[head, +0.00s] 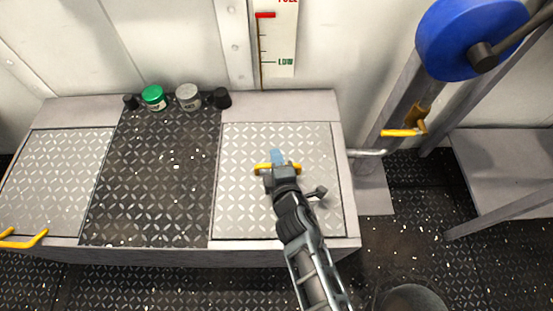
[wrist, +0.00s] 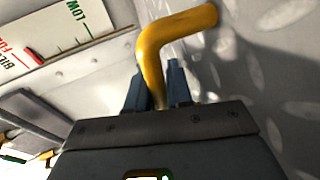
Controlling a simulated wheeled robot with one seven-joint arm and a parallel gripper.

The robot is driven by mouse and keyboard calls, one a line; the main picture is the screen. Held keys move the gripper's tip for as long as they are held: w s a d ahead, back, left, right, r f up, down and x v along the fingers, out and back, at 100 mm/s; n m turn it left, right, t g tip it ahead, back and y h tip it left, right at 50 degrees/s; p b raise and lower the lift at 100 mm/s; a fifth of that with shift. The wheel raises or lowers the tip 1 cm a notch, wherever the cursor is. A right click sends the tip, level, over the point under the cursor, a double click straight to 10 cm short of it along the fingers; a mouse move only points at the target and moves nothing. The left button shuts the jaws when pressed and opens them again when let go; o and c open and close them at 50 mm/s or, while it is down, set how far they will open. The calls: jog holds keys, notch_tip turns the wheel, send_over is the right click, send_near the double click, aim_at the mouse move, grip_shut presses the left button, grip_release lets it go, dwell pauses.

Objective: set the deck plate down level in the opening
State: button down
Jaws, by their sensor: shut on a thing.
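The deck plate (head: 245,205) is a light grey tread plate at the right of the raised platform in the head view. It looks about level with the frame around it, with a thin dark line along its right and front edges. Its yellow handle (head: 262,168) rises near the middle. My gripper (head: 277,157) is shut on this handle. In the wrist view the yellow handle (wrist: 153,55) passes between the blue fingers (wrist: 157,88), and the plate's pale surface (wrist: 255,70) fills the right side. I cannot tell whether the plate's underside touches its support.
A dark patterned section (head: 150,180) lies left of the plate, then another light panel (head: 60,180). A green-lidded jar (head: 154,97), a grey-lidded jar (head: 188,97) and black knobs stand along the back edge. A blue wheel (head: 460,40) and metal frame stand at right.

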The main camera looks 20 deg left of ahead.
jog(key=c, duration=0.9)
grip_release()
jog(key=shift+c, duration=0.2)
jog(key=shift+f, duration=0.25)
jog(key=p+v, duration=0.2)
jog(key=v, duration=0.1)
jog(key=p+v, duration=0.2)
jog(key=v, duration=0.2)
jog(key=shift+r, duration=0.3)
jog(key=shift+s+d, duration=0.2)
jog(key=shift+s, duration=0.1)
jog(key=shift+d, duration=0.1)
